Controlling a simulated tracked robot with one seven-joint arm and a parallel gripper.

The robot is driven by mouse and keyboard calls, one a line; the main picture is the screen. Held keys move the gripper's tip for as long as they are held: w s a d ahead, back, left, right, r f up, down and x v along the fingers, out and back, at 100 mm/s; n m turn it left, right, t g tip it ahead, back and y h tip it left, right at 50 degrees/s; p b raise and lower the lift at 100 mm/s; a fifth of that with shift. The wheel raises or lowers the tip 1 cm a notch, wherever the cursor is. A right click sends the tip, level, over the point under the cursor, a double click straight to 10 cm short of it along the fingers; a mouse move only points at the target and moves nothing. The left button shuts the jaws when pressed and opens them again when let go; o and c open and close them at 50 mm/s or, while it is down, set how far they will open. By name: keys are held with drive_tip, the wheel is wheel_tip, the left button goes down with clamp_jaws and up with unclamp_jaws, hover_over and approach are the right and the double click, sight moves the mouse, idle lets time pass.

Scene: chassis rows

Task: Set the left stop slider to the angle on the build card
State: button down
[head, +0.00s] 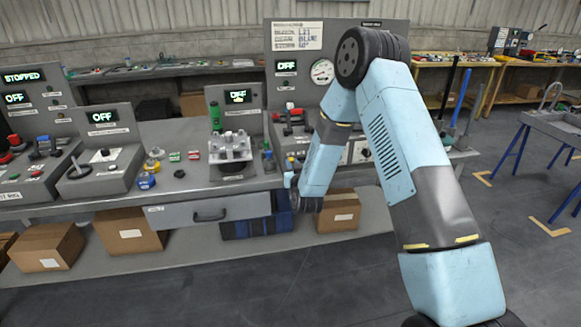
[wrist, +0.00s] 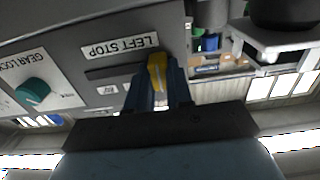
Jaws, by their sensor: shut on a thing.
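A yellow slider knob (wrist: 157,66) stands at the end of a dark slot beside the LEFT STOP label (wrist: 132,43) in the wrist view, where the picture is upside down. My gripper (wrist: 157,84) is shut on this knob, one dark blue finger on each side. The slider's scale reading is not legible. In the head view my gripper (head: 290,178) is at the bench's front edge, partly hidden by my own wrist. The build card (head: 297,36) hangs on the back panel; its last line seems to read STOPS 60°.
A teal gear-lock knob (wrist: 33,92) sits near the slider in the wrist view. A grey block fixture (head: 230,147) stands on the bench left of my gripper. A drawer (head: 210,214) and cardboard boxes (head: 130,230) are below. The floor at front is clear.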

drive_tip(key=shift+a+r, duration=0.15)
drive_tip(key=shift+a, duration=0.1)
drive_tip(key=c, duration=1)
unclamp_jaws()
drive_tip(key=shift+w, duration=0.1)
drive_tip(key=v, duration=1.4)
drive_tip(key=shift+a, duration=0.1)
